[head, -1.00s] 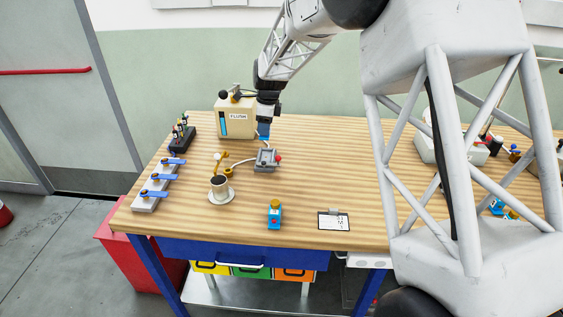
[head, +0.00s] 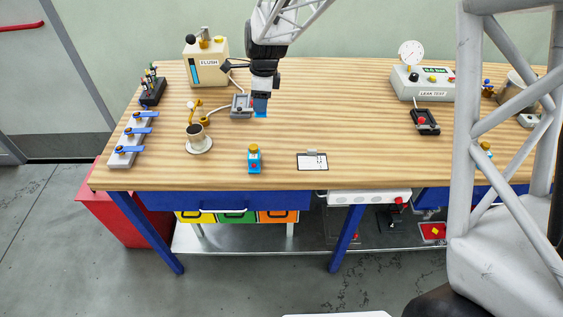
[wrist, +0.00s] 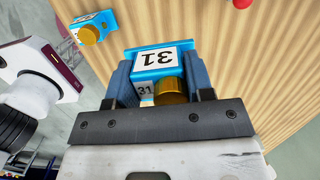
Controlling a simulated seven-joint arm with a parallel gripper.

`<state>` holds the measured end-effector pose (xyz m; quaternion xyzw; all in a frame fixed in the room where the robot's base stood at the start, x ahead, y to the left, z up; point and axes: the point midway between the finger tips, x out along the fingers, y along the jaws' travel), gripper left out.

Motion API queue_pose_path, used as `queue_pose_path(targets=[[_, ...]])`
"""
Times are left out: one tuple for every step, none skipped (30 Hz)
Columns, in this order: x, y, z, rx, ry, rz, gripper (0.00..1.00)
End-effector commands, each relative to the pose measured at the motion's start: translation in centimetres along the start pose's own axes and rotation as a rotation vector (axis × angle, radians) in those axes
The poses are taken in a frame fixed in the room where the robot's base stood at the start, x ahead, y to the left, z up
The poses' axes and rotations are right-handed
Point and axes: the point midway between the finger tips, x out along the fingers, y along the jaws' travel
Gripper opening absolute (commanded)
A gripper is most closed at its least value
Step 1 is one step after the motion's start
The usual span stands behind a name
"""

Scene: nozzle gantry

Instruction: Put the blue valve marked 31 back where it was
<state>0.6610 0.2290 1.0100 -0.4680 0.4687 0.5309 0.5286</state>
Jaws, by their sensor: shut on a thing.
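My gripper (head: 261,98) is shut on the blue valve marked 31 (wrist: 160,58), which has a gold knob. The jaws grip its two sides in the wrist view. In the head view the valve (head: 261,107) shows as a small blue patch under the fingers, just right of the grey fixture (head: 241,106). Its exact height over the bench is hard to tell. A second blue valve with a gold knob (head: 254,158) stands near the bench's front edge, and it also shows in the wrist view (wrist: 90,28); its number is not readable.
The FLUSH box (head: 207,62) stands behind left. A white cup-like stand (head: 198,142), a rail with blue levers (head: 126,140) and a dark rack (head: 153,92) are at left. A card (head: 312,162) lies in front; the leak tester (head: 422,84) stands at right. The bench's middle is clear.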

Motion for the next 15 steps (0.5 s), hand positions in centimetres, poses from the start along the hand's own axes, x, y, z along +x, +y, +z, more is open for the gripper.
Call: queue_pose_path(targets=[[0.0,1.1,-0.5,0.001,0.000,0.000,0.18],[0.0,1.8,-0.8,0.001,0.000,0.000,0.18],[0.1,2.6,-1.2,0.001,-0.001,-0.001,0.18],[0.2,3.2,-1.5,0.001,-0.001,-0.001,0.18],[0.2,3.9,-1.8,0.001,-0.001,-0.001,0.18],[0.3,4.7,-2.1,0.001,-0.001,-0.001,0.18],[0.4,5.3,-2.4,0.001,0.000,0.000,0.18],[0.4,6.0,-2.7,0.001,-0.001,0.000,0.18],[0.5,6.8,-3.1,0.000,-0.001,0.000,0.18],[0.6,7.5,-3.4,0.000,-0.001,0.000,0.18],[0.7,8.1,-3.6,0.000,-0.001,-0.001,0.18],[0.8,9.0,-4.0,0.000,-0.001,-0.001,0.18],[0.9,9.6,-4.3,0.001,-0.001,-0.001,0.18],[1.0,10.3,-4.6,0.001,-0.001,0.000,0.18],[1.1,11.1,-5.0,0.001,-0.001,0.000,0.18]])
